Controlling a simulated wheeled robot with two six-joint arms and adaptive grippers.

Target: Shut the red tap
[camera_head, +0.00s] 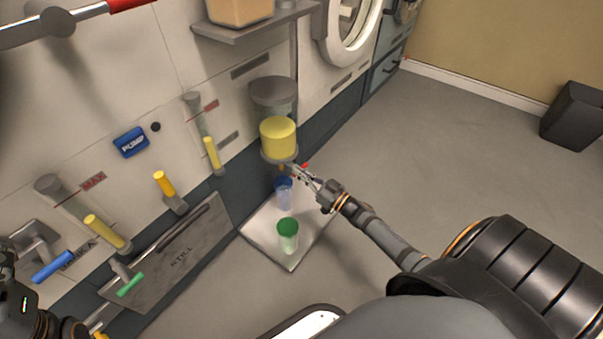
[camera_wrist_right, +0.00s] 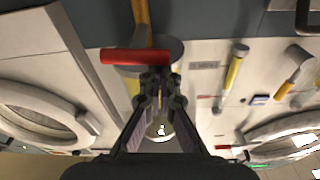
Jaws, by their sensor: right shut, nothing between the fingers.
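The red tap's bar handle (camera_wrist_right: 135,56) lies crosswise just beyond the right fingertips in the wrist view, with an orange pipe (camera_wrist_right: 142,14) behind it. In the head view only small red bits of the handle (camera_head: 306,165) show, below the yellow tank (camera_head: 278,137). My right gripper (camera_head: 303,174) is beside the tap; the wrist view shows its fingertips (camera_wrist_right: 160,84) close together and empty, near the handle's right end. I cannot tell whether they touch it. Dark parts of my left arm show at the lower left of the head view, the fingers not clearly.
A blue cup (camera_head: 284,193) and a green cup (camera_head: 288,235) stand on a metal tray (camera_head: 261,239) below the tap. The wall carries a blue handle (camera_head: 53,267), a green handle (camera_head: 131,285) and a blue PUMP button (camera_head: 130,142).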

